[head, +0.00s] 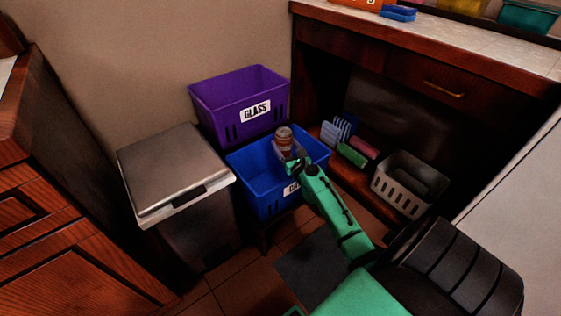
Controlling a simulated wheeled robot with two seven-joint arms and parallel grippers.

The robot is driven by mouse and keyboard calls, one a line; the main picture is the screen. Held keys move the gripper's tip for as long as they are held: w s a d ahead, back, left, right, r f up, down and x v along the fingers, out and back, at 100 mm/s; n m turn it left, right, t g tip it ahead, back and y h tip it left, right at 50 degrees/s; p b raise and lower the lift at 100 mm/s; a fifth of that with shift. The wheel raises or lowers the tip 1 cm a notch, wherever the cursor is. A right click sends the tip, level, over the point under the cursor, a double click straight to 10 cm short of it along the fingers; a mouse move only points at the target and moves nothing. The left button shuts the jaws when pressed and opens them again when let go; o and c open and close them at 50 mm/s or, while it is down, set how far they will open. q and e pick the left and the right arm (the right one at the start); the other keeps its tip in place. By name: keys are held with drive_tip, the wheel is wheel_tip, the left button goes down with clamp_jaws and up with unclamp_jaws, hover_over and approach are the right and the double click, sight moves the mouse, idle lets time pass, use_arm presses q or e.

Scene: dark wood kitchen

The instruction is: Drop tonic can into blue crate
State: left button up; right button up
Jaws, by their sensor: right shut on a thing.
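The blue crate (255,187) stands in the middle of the view, in front of the purple crate, with a white label partly covered by my right arm. The tonic can (284,136), a small brownish-orange can with a light top, is held upright over the blue crate's opening. My right gripper (286,149) is shut on the can; its arm comes in from the lower right. The can's lower part is hidden by the gripper. I cannot tell its exact height above the crate floor. My left gripper is not in view.
A purple crate (238,100) labelled GLASS is behind. A lidded grey bin (172,172) is left of the blue crate. A grey basket (411,184) and several small packages (352,155) sit on a low shelf at right. The counter (450,45) overhangs there.

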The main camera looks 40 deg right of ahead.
drive_tip(key=o, duration=1.4)
drive_tip(key=shift+s+a, duration=0.15)
drive_tip(key=shift+s, duration=0.3)
drive_tip(key=v, duration=0.6)
drive_tip(key=shift+s+a+f+p, duration=0.1)
drive_tip(key=shift+s+p, duration=0.15)
drive_tip(key=shift+p, duration=0.1)
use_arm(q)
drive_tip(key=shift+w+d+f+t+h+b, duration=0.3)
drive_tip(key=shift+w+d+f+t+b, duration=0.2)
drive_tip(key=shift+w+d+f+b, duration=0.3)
use_arm(e)
drive_tip(key=v, duration=0.7)
drive_tip(key=shift+r, duration=0.2)
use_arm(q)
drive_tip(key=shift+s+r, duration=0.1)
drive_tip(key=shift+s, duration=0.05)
